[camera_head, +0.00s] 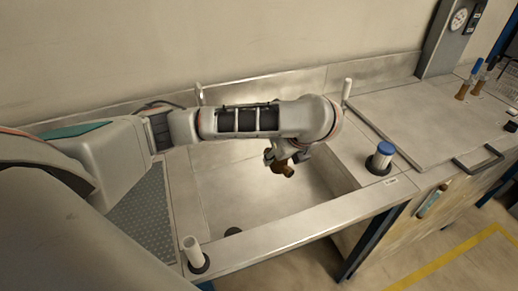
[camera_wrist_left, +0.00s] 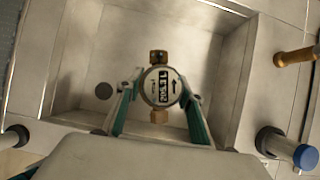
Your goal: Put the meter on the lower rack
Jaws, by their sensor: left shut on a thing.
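The meter (camera_wrist_left: 162,86) is a round white-faced body with a dark number display and brass ends. In the left wrist view it sits between the green-sided fingers of my left gripper (camera_wrist_left: 160,100), which is shut on it. In the head view the left gripper (camera_head: 285,155) hangs over the sink basin, and a brass end of the meter (camera_head: 284,169) shows below it; the arm hides the rest. I cannot tell for certain which part is the lower rack. My right gripper is not in view.
The steel sink basin (camera_head: 245,205) is empty apart from a dark drain (camera_head: 233,231). A blue-capped post (camera_head: 381,156) and a white post (camera_head: 193,250) stand on its rim. A flat panel (camera_head: 425,115) and brass fittings (camera_head: 463,90) are at the right.

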